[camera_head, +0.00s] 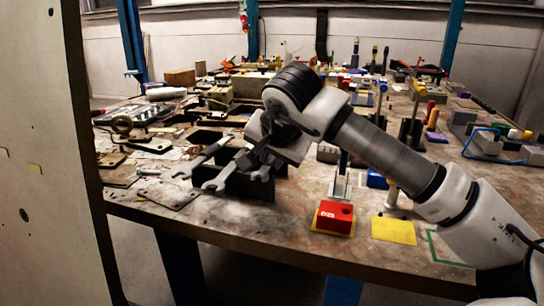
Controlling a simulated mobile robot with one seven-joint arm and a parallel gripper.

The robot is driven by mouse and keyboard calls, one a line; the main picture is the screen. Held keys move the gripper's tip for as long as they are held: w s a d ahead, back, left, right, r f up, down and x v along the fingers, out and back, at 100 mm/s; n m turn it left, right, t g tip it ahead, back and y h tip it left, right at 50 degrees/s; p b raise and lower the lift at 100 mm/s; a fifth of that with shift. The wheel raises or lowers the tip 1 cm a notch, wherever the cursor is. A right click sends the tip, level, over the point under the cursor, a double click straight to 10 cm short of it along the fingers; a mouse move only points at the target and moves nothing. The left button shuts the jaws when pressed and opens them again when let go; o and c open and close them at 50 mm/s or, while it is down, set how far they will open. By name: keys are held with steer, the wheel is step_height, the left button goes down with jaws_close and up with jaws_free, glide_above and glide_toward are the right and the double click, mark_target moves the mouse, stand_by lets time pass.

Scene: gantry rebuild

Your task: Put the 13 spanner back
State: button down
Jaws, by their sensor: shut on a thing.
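My gripper (260,158) is low over a dark, slotted holder (262,192) near the table's front edge, left of centre. It is shut on a grey metal spanner. Several spanner ends show close together: one spanner (205,158) slants down to the left, another (217,181) has its open jaw at the holder's front, and a third jaw (263,173) is just below my fingers. I cannot tell which is the held one. No size mark can be read. My wrist and fingers hide the upper part of the holder, and contact with it is unclear.
A red block (334,216) stands right of the holder at the front edge, with a yellow pad (393,231) beside it. A blue block (376,178) and thin upright posts stand behind. Wooden blocks and many tools crowd the back. A pale panel (40,150) stands at the far left.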

steer(key=c, duration=1.2)
jaws_free()
steer(key=p+v, duration=0.1)
steer(key=v, duration=1.3)
